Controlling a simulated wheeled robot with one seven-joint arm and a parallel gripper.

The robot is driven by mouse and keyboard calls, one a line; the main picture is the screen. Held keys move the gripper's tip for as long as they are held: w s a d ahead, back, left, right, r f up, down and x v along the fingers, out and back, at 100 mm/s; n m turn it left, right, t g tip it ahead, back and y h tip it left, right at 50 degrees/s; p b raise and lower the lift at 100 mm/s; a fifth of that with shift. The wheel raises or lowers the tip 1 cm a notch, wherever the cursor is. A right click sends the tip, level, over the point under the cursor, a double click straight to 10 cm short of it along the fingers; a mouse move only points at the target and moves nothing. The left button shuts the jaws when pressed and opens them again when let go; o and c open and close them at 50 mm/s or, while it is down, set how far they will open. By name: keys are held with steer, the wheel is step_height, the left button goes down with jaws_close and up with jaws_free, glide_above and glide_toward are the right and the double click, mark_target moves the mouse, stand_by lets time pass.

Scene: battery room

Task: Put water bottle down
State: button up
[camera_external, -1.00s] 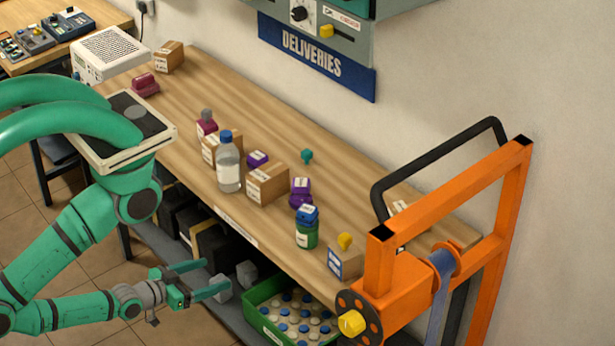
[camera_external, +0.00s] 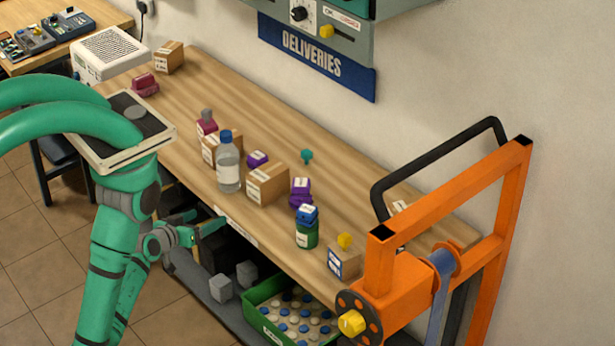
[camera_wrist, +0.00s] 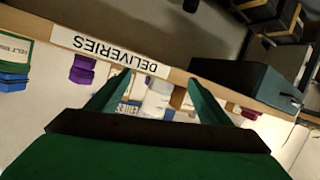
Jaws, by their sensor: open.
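The water bottle (camera_external: 228,168) is clear with a white label and a blue cap. It stands upright on the wooden bench (camera_external: 330,150), near the front edge. My gripper (camera_external: 208,218) is open and empty, in front of the bench edge, below and apart from the bottle. In the wrist view the two green fingers (camera_wrist: 158,92) are spread toward the bench edge. A pale shape between them may be the bottle, but I cannot tell.
Cardboard boxes (camera_external: 267,185), a green jar with a blue lid (camera_external: 307,228) and purple items (camera_external: 300,192) stand close by on the bench. An orange frame (camera_external: 380,275) is at the right end. A green crate (camera_external: 262,314) sits below.

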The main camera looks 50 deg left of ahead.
mark_target(219, 155)
steer(key=w+a+r+m+h, duration=0.1)
steer(key=w+a+r, duration=0.1)
steer(key=r, duration=0.2)
steer(key=w+a+r+m+h, duration=0.1)
steer(key=w+a+r+m, duration=0.1)
steer(key=w+r, duration=0.1)
steer(key=w+a+r+m+t+h, duration=0.1)
steer(key=w+a+r, duration=0.2)
steer(key=r, duration=0.2)
steer(key=shift+m+h, duration=0.3)
steer(key=shift+m, duration=0.1)
steer(key=shift+w+a+r+m, duration=0.1)
steer(key=shift+a+r+m, duration=0.05)
steer(key=shift+r+m, duration=0.3)
steer(key=shift+w+r+h, duration=0.1)
steer(key=shift+w+h, duration=0.05)
steer(key=shift+h, duration=0.15)
steer(key=x, duration=0.4)
steer(key=shift+w, duration=0.25)
steer(key=shift+f+x, duration=0.25)
steer(key=shift+x, duration=1.25)
steer(key=shift+f+x, duration=0.2)
steer(key=shift+x, duration=1.35)
steer(key=shift+s+r, duration=0.1)
steer(key=shift+s, duration=0.1)
steer(key=c, duration=1.5)
